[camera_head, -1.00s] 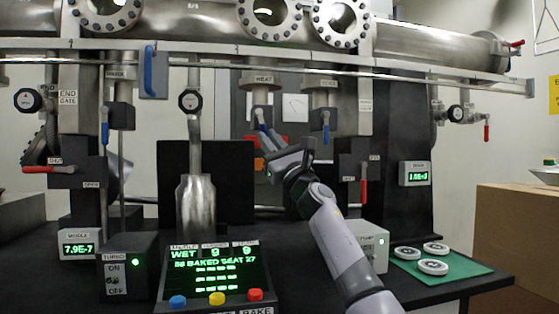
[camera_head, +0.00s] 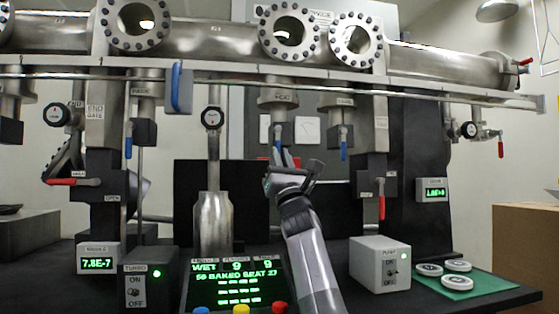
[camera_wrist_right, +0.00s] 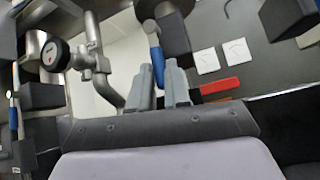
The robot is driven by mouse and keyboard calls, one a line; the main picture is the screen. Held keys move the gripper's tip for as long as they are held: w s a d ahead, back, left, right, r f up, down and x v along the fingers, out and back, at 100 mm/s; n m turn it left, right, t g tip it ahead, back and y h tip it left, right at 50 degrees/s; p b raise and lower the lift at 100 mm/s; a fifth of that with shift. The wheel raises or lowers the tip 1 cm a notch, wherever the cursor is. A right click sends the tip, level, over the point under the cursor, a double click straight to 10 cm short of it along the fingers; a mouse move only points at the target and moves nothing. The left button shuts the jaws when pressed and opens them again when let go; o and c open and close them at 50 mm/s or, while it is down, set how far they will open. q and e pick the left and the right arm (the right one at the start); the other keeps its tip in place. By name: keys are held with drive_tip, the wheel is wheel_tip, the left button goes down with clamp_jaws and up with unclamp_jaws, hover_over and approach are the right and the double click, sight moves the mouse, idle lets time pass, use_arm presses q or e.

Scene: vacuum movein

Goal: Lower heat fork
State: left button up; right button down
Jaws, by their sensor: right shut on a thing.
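The heat fork unit (camera_head: 281,98), a metal cylinder labelled HEAT, hangs below the long steel chamber near the middle of the head view. A blue lever (camera_head: 277,138) hangs down under it; the blue lever also shows in the right wrist view (camera_wrist_right: 157,62). My right gripper (camera_head: 283,158) reaches up from below to this lever. In the right wrist view its two grey fingers (camera_wrist_right: 161,72) stand on either side of the lever's lower end and are shut on it. My left gripper is out of view.
A neighbouring blue lever (camera_head: 344,148) hangs close on the right, and a red lever (camera_head: 382,198) is lower right. A thin rail (camera_head: 230,82) crosses above. The control panel (camera_head: 238,278) and a white switch box (camera_head: 380,264) stand on the table below.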

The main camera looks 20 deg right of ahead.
drive_tip(key=shift+a, duration=0.35)
drive_tip(key=c, duration=1.1)
unclamp_jaws()
drive_tip(key=shift+w+a, duration=0.1)
drive_tip(key=shift+a, duration=0.05)
drive_tip(key=shift+d, duration=0.2)
